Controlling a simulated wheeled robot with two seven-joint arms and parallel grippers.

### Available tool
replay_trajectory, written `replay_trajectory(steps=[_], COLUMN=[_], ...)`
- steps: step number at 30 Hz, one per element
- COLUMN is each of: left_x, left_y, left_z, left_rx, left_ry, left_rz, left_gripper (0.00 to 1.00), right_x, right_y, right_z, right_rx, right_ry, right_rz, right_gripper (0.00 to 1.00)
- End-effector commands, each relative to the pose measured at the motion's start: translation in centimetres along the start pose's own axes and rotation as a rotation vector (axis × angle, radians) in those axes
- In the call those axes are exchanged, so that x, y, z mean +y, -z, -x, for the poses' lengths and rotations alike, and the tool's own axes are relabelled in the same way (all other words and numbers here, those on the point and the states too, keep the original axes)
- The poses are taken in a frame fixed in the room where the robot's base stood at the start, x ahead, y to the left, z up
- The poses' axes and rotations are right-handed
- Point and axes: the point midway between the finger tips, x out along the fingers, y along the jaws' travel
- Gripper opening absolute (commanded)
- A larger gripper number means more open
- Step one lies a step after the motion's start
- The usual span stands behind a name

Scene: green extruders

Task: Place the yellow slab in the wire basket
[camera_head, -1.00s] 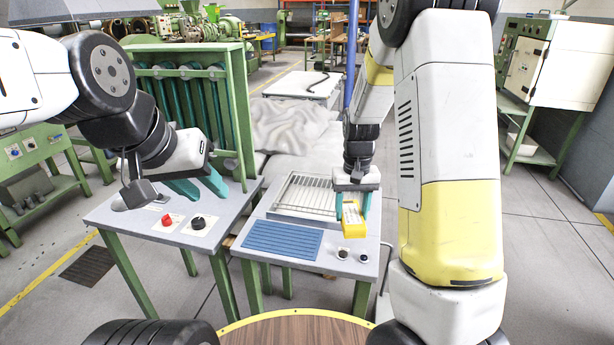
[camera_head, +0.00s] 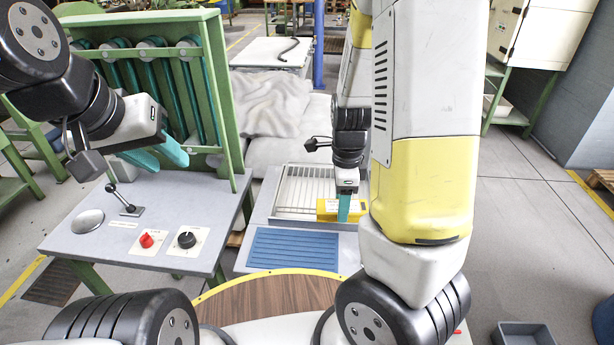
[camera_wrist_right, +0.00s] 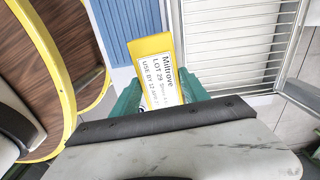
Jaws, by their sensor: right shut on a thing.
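The yellow slab (camera_head: 326,209) is gripped in my right gripper (camera_head: 345,208). In the right wrist view the slab (camera_wrist_right: 152,58), with a printed white label, stands between the two teal fingers (camera_wrist_right: 158,92). The wire basket (camera_head: 275,212), a pale shallow tray with a wire grid, sits on the grey table. In the head view the slab overlaps the basket's front right part; its height above it is unclear. In the wrist view the basket (camera_wrist_right: 232,88) lies just right of the slab. My left gripper (camera_head: 160,157) is open and empty above the left console.
A blue ribbed mat (camera_head: 293,250) lies in front of the basket. The left console carries a red knob (camera_head: 147,240), a black knob (camera_head: 187,239) and a small lever (camera_head: 127,207). A green frame (camera_head: 229,110) stands behind it. A round wooden top (camera_head: 265,300) is in front.

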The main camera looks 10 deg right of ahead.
Motion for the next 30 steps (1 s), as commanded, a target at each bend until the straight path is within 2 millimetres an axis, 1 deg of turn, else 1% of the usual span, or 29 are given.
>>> replay_trajectory(steps=[2,5,8,15,18,21,29,30], left_x=[0.0,0.0,0.0,0.0,0.0,0.0,0.0,0.0], left_y=[0.0,0.0,0.0,0.0,0.0,0.0,0.0,0.0], left_z=[0.0,0.0,0.0,0.0,0.0,0.0,0.0,0.0], left_rx=[0.000,0.000,0.000,0.000,0.000,0.000,0.000,0.000], left_ry=[0.000,0.000,0.000,0.000,0.000,0.000,0.000,0.000], left_rz=[0.000,0.000,0.000,0.000,0.000,0.000,0.000,0.000], left_gripper=[0.36,0.36,0.36,0.36,0.36,0.36,0.36,0.36], right_x=[0.2,-0.7,-2.7,-8.8,-10.9,-12.5,-14.3,-14.5], right_y=[0.1,-0.2,-1.0,-3.6,-4.6,-5.3,-6.1,-6.1], right_z=[-0.1,-0.2,-0.5,-1.1,-1.3,-1.5,-1.6,-1.9], right_rx=[-0.001,0.001,0.002,0.001,0.000,-0.001,-0.001,-0.001], right_ry=[0.001,0.001,0.000,0.001,0.001,0.000,0.000,-0.002], right_rz=[-0.050,-0.077,-0.080,-0.077,-0.077,-0.077,-0.075,-0.075], right_gripper=[0.00,0.00,0.00,0.00,0.00,0.00,0.00,0.00])
